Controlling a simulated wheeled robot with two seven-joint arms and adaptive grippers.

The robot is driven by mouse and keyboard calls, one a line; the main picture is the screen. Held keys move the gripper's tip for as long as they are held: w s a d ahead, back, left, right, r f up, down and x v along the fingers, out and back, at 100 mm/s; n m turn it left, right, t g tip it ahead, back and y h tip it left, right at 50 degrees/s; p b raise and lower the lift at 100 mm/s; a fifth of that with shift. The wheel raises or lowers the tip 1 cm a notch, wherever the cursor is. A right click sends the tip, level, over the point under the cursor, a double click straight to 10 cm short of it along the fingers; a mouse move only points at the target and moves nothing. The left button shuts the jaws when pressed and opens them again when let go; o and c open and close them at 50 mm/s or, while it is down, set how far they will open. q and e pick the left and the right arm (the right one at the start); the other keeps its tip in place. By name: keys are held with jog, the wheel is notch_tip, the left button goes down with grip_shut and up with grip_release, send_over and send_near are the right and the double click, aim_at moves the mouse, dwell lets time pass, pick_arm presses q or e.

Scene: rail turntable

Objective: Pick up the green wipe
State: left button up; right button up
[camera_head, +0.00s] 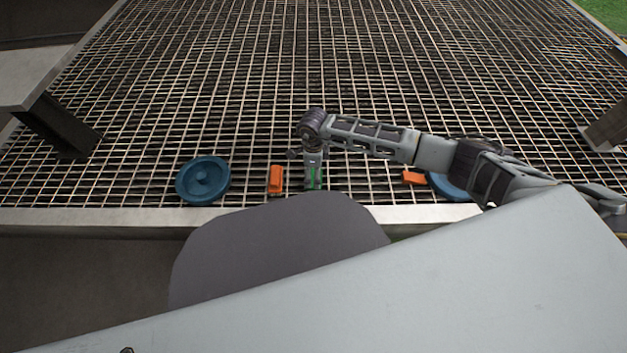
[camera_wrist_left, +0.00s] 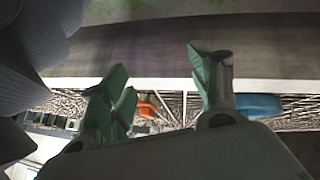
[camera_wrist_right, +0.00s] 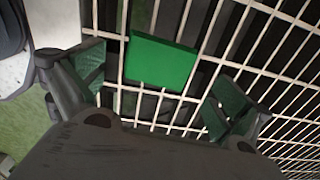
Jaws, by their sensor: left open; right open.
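The green wipe (camera_wrist_right: 162,62) is a flat, bright green rectangle on the metal grating in the right wrist view. My right gripper (camera_wrist_right: 158,82) is open, with its fingers apart on either side of the wipe in that view and not closed on it. In the head view my right gripper (camera_head: 313,168) points down near the grating's front edge; green shows there, but I cannot tell wipe from finger pads. My left gripper (camera_wrist_left: 162,72) is open and empty in the left wrist view, and is out of the head view.
On the grating (camera_head: 330,80) a blue wheel-shaped disc (camera_head: 203,180) and an orange block (camera_head: 275,179) lie left of my right gripper. Another orange block (camera_head: 414,177) and a partly hidden blue disc (camera_head: 447,187) lie right. A pale rail (camera_head: 100,217) edges the front.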

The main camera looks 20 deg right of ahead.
aim_at(313, 176)
jog(key=shift+f+b, duration=0.35)
jog(key=shift+f, duration=1.1)
jog(key=shift+f+b, duration=0.2)
jog(key=shift+b, duration=0.1)
jog(key=c, duration=0.8)
pick_arm(q)
jog(key=shift+s+d+f, duration=0.1)
jog(key=shift+s+f, duration=0.15)
jog(key=shift+f, duration=0.25)
jog(key=shift+s+d+f, duration=0.1)
jog(key=shift+s+f, duration=0.1)
jog(key=shift+f, duration=0.3)
pick_arm(e)
jog(key=shift+r, duration=0.2)
